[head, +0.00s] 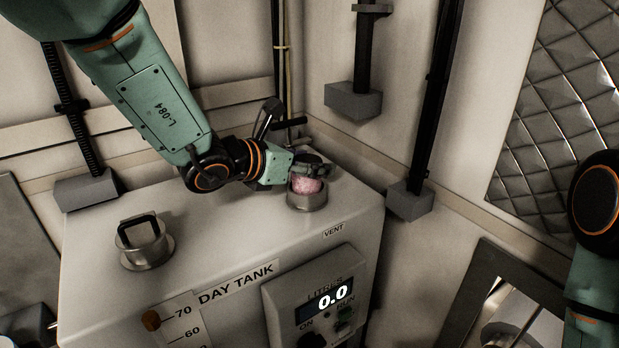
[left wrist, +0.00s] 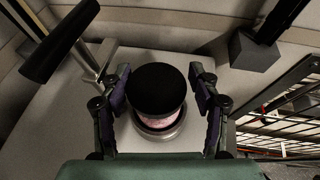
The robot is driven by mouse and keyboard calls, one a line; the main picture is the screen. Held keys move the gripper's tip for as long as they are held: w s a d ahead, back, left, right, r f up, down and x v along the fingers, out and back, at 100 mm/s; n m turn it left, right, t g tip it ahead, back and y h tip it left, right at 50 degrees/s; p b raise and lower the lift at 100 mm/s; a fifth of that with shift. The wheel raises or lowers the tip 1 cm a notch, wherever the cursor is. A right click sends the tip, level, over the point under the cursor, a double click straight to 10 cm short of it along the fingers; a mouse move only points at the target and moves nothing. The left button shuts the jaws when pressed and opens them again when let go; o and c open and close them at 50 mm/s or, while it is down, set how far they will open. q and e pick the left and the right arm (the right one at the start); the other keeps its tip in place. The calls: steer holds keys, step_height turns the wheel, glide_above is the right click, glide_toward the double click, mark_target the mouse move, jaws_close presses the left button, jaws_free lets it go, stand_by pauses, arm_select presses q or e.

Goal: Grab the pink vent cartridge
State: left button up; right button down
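The pink vent cartridge (head: 306,185) stands upright in the round metal vent collar (head: 306,201) on the day tank's top. In the left wrist view, its black cap (left wrist: 158,90) hides most of its pink body (left wrist: 160,120). My left gripper (head: 312,170) is at the cartridge, with its fingers on either side of the cap. In the left wrist view, the left gripper (left wrist: 162,82) is open, with a narrow gap to the cap at the right finger; contact on the left is unclear. My right gripper is out of view.
The day tank (head: 210,230) carries a handled filler cap (head: 143,243) on its left and a display panel (head: 325,300) on its front. A lever (left wrist: 60,42) and pipe stand close behind the vent. Grey brackets (head: 352,100) hang on the walls.

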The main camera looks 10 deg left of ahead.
arm_select(q)
steer(key=shift+s+a, duration=0.2)
steer(key=shift+a, duration=0.3)
steer(key=c, duration=0.5)
steer(key=shift+w+d, duration=0.15)
steer(key=shift+d, duration=0.2)
steer(key=c, duration=0.4)
steer(key=shift+a, duration=0.1)
steer(key=shift+c, duration=0.2)
